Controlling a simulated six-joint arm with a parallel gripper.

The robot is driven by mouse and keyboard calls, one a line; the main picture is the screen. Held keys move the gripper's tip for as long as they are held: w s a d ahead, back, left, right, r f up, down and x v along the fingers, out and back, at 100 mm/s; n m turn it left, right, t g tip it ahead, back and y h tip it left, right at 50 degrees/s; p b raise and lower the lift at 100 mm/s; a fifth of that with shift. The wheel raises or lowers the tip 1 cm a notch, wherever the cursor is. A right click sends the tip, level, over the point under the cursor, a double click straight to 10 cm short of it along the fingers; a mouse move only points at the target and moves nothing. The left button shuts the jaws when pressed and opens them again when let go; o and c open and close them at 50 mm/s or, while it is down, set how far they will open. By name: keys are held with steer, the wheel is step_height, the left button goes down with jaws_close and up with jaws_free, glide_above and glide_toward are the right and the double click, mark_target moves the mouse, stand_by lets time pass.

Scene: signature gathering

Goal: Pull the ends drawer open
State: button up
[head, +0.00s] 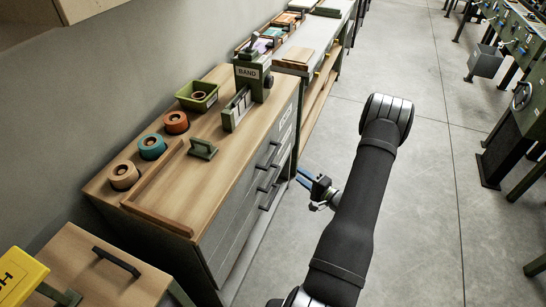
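The grey drawer cabinet (222,240) has a wooden top (215,150) and several drawers with dark bar handles (271,163) on its front. The drawer fronts look closed. Small white labels (286,113) show near the upper far part of the front, but I cannot read them, so I cannot tell which drawer is the ends drawer. My gripper (301,178) is to the right of the handles, with its blue fingers pointing left toward the cabinet. The fingers look apart, with nothing seen between them. The gripper appears clear of the handles.
Tape rolls (152,147), a green bin (197,96) and a device marked BAND (248,75) stand on the cabinet top. A wooden-topped unit with a black handle (118,261) is at lower left. The grey floor (425,215) is clear; green machines (515,130) stand far right.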

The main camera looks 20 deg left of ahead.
mark_target(274, 157)
steer(key=x, duration=1.5)
steer(key=shift+c, duration=0.2)
jaws_close()
